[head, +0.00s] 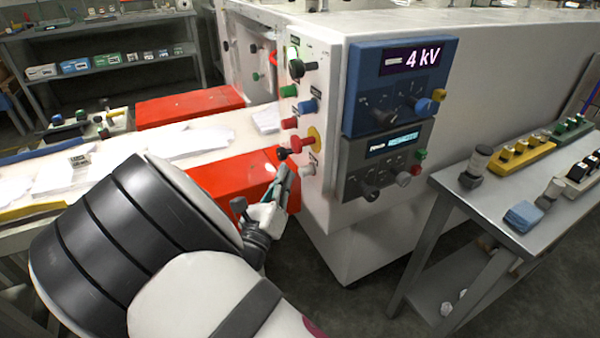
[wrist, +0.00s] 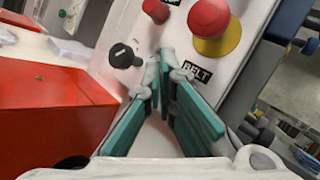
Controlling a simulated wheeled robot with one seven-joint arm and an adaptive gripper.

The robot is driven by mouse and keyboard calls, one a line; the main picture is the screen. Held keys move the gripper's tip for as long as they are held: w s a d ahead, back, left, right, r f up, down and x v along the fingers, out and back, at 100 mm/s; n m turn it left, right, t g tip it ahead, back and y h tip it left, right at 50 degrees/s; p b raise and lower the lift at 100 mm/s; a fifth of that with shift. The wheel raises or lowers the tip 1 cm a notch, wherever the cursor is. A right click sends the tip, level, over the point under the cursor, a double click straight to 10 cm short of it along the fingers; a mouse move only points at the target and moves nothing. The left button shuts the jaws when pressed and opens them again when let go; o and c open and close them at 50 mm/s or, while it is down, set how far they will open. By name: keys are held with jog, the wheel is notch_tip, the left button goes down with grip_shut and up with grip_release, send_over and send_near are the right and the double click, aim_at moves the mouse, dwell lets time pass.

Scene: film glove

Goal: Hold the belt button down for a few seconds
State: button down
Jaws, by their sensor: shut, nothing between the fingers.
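The BELT label (wrist: 197,73) is on the white panel just right of my fingertips in the wrist view. In the head view a pale round button (head: 308,170) sits under a small label, low on the panel's left face. My gripper (head: 286,172) is just left of this button, pointing at the panel. In the wrist view my gripper (wrist: 166,68) is shut and empty, its teal pads running up to the tips. The fingers cover the panel below the label, so the button is not clear there. I cannot tell whether the tips touch it.
A red mushroom button on a yellow disc (wrist: 211,20), a smaller red button (wrist: 155,10) and a black knob (wrist: 122,55) are close around the tips. A red block (head: 250,175) is left of the panel. A grey side table (head: 500,215) stands right.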

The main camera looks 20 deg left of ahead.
jog(key=shift+w, duration=0.1)
dwell(0.6)
jog(key=shift+w+d, duration=0.25)
jog(key=shift+d, duration=0.05)
jog(key=shift+w+d+p, duration=0.3)
jog(key=shift+w, duration=0.05)
dwell(3.8)
dwell(0.3)
jog(key=shift+s+a, duration=0.6)
jog(key=shift+s, duration=0.1)
jog(key=s+a+p, duration=0.1)
jog(key=s+a, duration=0.2)
jog(key=shift+s+a, duration=0.1)
jog(key=shift+s, duration=0.3)
jog(key=shift+s, duration=0.1)
dwell(0.5)
